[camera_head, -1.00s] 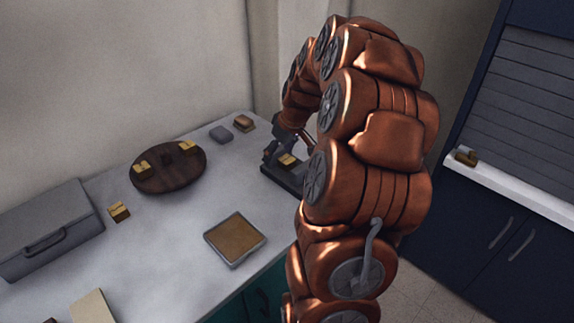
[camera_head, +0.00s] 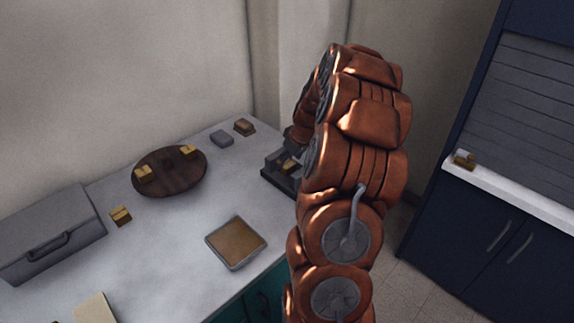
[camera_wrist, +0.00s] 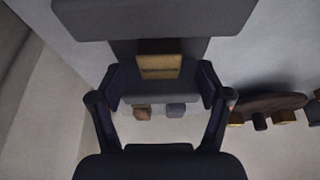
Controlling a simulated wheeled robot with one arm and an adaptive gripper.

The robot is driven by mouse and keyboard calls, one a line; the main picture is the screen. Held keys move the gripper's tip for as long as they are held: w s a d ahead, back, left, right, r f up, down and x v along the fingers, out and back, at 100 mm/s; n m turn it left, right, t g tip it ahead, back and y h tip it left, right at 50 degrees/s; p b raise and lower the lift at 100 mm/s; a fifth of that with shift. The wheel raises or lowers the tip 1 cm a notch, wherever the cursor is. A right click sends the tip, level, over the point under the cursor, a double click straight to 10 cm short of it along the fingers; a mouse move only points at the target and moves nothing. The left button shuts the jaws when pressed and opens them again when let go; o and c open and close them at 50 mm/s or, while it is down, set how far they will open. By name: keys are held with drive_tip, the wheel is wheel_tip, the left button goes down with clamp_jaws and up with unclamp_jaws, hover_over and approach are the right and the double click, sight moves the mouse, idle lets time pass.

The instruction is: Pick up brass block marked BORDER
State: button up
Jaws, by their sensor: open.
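A brass block (camera_head: 289,166) sits on a dark grey stand (camera_head: 282,183) at the table's right end. In the wrist view this brass block (camera_wrist: 160,66) lies ahead of and between my open fingers, with a dark brown part along one side. My gripper (camera_wrist: 161,86) is open, with one finger on each side and nothing held. In the head view my arm hides most of the gripper. Other brass blocks stand on the round brown board (camera_head: 168,183), and another brass block (camera_head: 121,216) is on the table. No marking is readable on any block.
A grey block (camera_head: 222,138) and a brown-topped block (camera_head: 244,127) stand near the back corner. A shallow tray (camera_head: 236,243) is at the front edge, a grey case (camera_head: 45,235) at left. Another brass block (camera_head: 464,160) is on the right ledge. The table's middle is clear.

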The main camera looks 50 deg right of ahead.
drive_tip(key=shift+x, duration=1.25)
drive_tip(key=shift+c, duration=0.3)
clamp_jaws()
